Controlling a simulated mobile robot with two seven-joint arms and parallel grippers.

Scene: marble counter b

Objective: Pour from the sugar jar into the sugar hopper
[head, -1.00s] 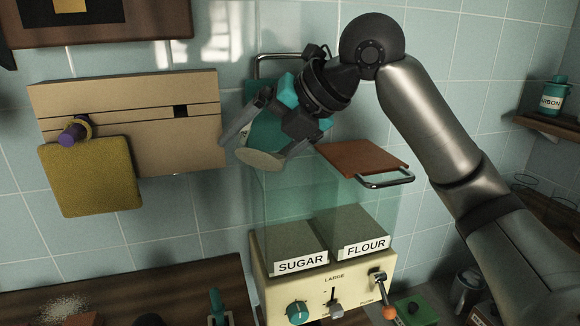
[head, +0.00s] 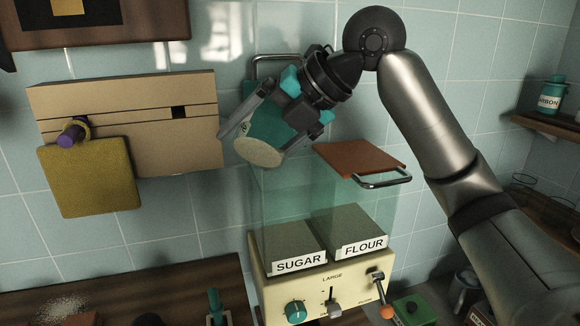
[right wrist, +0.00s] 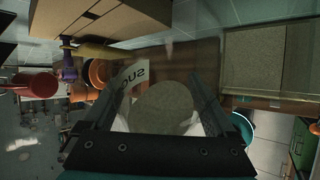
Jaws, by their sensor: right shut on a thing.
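The sugar jar (head: 266,124) is teal with a pale round end facing down and toward me. It is tilted above the clear sugar hopper (head: 282,205), at the left of the SUGAR and FLOUR pair. My right gripper (head: 256,146) is shut on the jar, one finger on each side. In the right wrist view the jar's pale round end (right wrist: 162,106) and part of its label show between the fingers. The SUGAR side holds a pale brown fill. I cannot make out any falling stream. My left gripper is not in view.
A brown lid (head: 360,158) with a metal handle covers the flour side. Another handle (head: 277,60) stands up behind the jar. The cream dispenser base (head: 322,282) has knobs and a lever.

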